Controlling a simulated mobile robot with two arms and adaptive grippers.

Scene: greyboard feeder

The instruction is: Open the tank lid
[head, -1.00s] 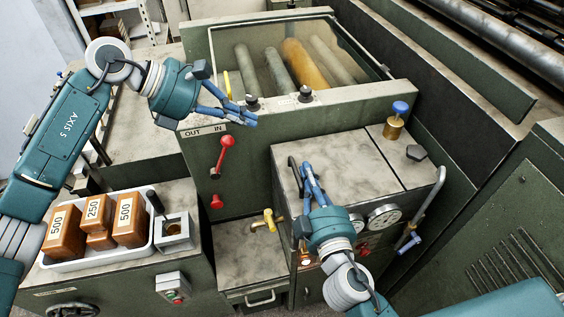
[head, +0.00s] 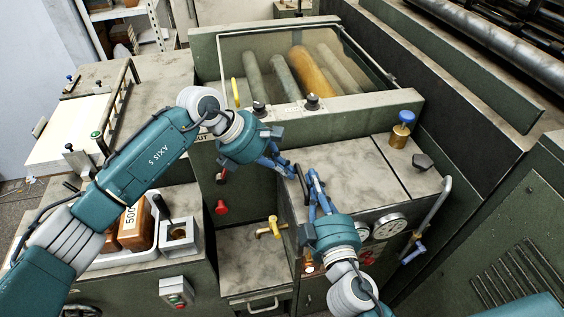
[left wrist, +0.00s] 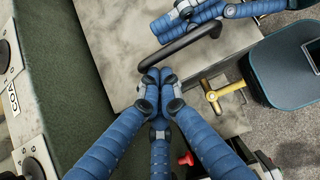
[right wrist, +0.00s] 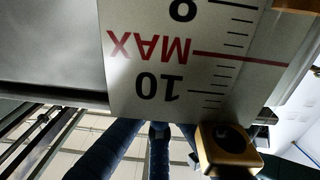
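The tank is the dark green cabinet at the centre. Its flat, stained grey lid (head: 345,172) lies level and closed on top. A black bar handle (left wrist: 185,42) stands on the lid's left side. My left gripper (head: 288,170) is over the lid's left edge. In the left wrist view its fingertips (left wrist: 153,78) are together beside the near end of the handle; I cannot tell if they touch it. My right gripper (head: 314,178) is at the front left of the lid, fingers pointing up; whether they are parted is unclear.
A brass weight with a blue knob (head: 401,130) stands on the cabinet's back part. Gauges (head: 389,226) and a bent pipe (head: 437,205) are at its front right. A yellow tap (head: 270,228) is at left. The right wrist view shows a level scale (right wrist: 195,50) close up.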

